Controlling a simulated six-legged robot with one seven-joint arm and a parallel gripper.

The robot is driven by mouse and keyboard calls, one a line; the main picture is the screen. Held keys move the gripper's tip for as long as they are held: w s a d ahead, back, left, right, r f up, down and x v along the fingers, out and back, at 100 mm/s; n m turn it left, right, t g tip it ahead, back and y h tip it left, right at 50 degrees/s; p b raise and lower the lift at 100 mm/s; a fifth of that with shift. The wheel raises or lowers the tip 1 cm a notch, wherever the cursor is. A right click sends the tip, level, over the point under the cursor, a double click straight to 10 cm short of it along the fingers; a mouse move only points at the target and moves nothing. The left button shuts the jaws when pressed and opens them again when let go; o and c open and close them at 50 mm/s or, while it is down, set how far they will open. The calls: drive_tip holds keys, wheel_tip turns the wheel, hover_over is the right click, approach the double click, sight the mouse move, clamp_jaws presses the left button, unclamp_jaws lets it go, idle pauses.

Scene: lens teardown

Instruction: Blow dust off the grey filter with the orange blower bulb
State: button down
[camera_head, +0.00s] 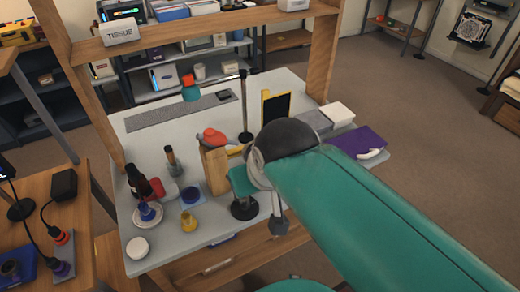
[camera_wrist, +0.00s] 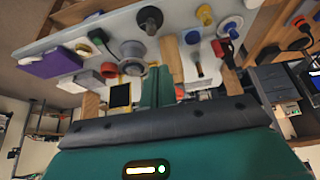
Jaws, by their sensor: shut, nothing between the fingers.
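My gripper (camera_head: 243,182) hangs in front and to the right of the block, apart from the bulb. Its teal fingers are shut and empty, and they also show in the wrist view (camera_wrist: 157,88). A grey round thing (camera_wrist: 133,49) on the table in the wrist view may be the grey filter; I cannot be sure. In the head view my arm hides that part of the table. Dust cannot be made out.
A black round base (camera_head: 244,209) stands just below my gripper. A purple case (camera_head: 358,142) lies at the right.

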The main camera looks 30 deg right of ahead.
drive_tip(key=shift+f, duration=0.6)
drive_tip(key=shift+r, duration=0.1)
idle(0.5)
drive_tip(key=shift+r, duration=1.45)
drive_tip(key=shift+f, duration=0.65)
drive_tip(key=shift+r, duration=1.4)
wheel_tip(320, 180, up, 5)
idle(0.4)
drive_tip(key=shift+f, duration=0.1)
